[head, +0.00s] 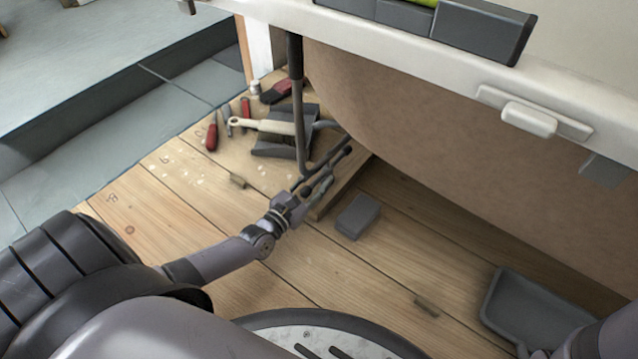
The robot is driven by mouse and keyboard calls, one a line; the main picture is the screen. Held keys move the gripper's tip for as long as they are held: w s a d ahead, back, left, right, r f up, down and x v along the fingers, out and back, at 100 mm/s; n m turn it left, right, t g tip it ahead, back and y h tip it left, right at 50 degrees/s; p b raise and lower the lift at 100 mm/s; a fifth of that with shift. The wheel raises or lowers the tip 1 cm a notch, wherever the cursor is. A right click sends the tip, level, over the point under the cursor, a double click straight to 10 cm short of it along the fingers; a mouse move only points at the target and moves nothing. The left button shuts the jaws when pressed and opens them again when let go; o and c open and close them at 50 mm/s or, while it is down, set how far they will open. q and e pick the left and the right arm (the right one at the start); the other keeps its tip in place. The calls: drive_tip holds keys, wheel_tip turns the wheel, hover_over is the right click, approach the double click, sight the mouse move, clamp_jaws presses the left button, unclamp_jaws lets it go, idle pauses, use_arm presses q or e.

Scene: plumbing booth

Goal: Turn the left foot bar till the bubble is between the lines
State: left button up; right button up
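The left foot bar (333,160) is a thin dark bar with round black ends, low beside the tub at the foot of a dark upright rod (297,90). My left gripper (315,186) is at the bar's near end, with its fingers close around or beside it. I cannot tell whether they grip it. A dark grey block with a yellow-green part (424,3) on the tub rim is cut off by the top edge; it may be the level. No bubble or lines are visible. My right arm enters at the lower right; its gripper (540,352) is mostly cut off.
The tub (450,125) fills the right side above a wooden floor (180,215). Red-handled tools (211,132) and a brush (262,126) lie behind the bar. A grey block (357,216) and a dustpan (525,305) lie right of my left gripper.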

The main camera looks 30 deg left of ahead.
use_arm(q)
drive_tip(key=shift+w, duration=0.65)
drive_tip(key=shift+c, duration=0.4)
clamp_jaws()
drive_tip(key=shift+d, duration=0.1)
